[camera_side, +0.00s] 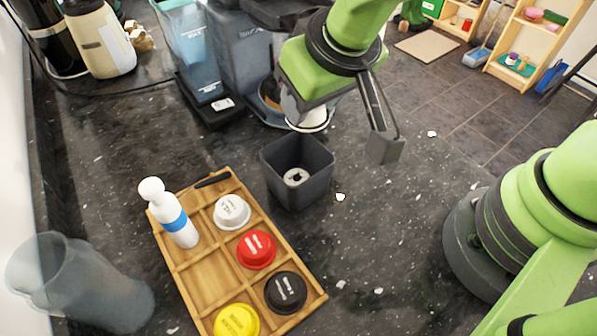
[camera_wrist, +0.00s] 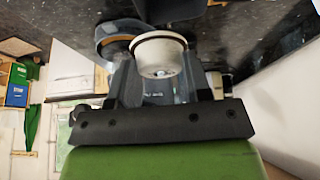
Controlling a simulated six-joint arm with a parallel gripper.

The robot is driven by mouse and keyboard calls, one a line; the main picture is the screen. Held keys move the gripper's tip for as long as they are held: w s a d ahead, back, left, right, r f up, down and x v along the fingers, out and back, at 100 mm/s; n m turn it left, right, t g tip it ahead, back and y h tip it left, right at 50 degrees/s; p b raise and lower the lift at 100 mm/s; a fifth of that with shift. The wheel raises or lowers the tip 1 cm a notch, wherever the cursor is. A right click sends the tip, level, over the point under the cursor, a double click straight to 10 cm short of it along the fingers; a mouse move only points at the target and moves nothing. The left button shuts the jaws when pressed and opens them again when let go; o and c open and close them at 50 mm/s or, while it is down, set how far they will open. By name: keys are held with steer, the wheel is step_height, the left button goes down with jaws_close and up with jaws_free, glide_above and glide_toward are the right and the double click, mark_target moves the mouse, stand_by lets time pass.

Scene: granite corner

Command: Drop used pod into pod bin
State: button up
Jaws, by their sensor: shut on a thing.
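My gripper (camera_side: 306,108) is shut on a white used pod (camera_side: 318,122), which hangs below the jaws near the coffee machine. In the wrist view the pod (camera_wrist: 160,57) sits between the two dark fingers (camera_wrist: 161,80), with a brownish rim. The pod bin (camera_side: 283,181), a dark square open box, stands on the counter just below and in front of the held pod. A small white round thing with a dark centre (camera_side: 296,176) lies inside the bin. In the picture, the pod is above the bin's back edge; the exact height gap is hard to tell.
A wooden tray (camera_side: 196,283) holds white, red, black and yellow pods and a white bottle (camera_side: 170,212). A clear cup (camera_side: 80,283) stands at left. The coffee machine (camera_side: 240,50) is behind the bin. The counter right of the bin is mostly clear.

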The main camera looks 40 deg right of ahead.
steer(key=shift+f, duration=0.8)
steer(key=o, duration=1)
steer(key=shift+c, duration=0.2)
steer(key=v, duration=1)
